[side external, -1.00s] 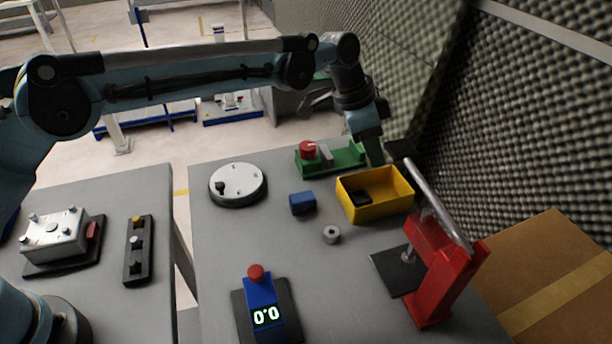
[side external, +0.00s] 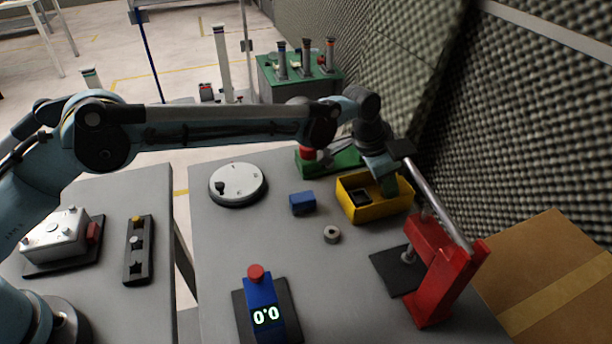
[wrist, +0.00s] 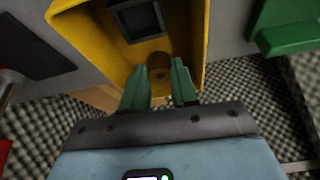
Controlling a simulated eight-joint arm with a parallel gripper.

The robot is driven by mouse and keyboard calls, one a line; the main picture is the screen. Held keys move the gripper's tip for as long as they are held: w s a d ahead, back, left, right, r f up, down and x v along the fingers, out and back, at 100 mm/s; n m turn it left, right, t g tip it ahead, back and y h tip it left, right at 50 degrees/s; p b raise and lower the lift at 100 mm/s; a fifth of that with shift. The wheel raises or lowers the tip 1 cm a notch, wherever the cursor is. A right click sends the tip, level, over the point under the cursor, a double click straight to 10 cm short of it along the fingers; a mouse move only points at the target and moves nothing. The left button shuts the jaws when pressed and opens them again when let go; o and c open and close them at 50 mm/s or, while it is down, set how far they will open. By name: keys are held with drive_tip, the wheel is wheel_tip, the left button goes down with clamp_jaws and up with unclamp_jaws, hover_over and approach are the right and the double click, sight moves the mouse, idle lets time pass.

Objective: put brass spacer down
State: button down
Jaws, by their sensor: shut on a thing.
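In the wrist view the brass spacer (wrist: 159,74), a small yellow-brown round piece with a hole, sits between the two green fingers of my gripper (wrist: 159,66). My gripper is shut on it. Behind it is the inside of the yellow bin (wrist: 107,50). In the side view my gripper (side external: 388,188) reaches down into the right part of the yellow bin (side external: 375,212). The spacer is hidden there, and I cannot tell whether it touches the bin floor.
A black block (side external: 359,197) lies in the bin's left part. A blue block (side external: 302,203) and a grey ring (side external: 332,235) are on the grey table nearby. A red press (side external: 440,270) with a raised lever stands close on the right; a green fixture (side external: 330,161) is behind.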

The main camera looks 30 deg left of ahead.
drive_tip(key=shift+f, duration=0.45)
drive_tip(key=c, duration=1.1)
unclamp_jaws()
drive_tip(key=shift+f, duration=0.15)
drive_tip(key=shift+c, duration=0.2)
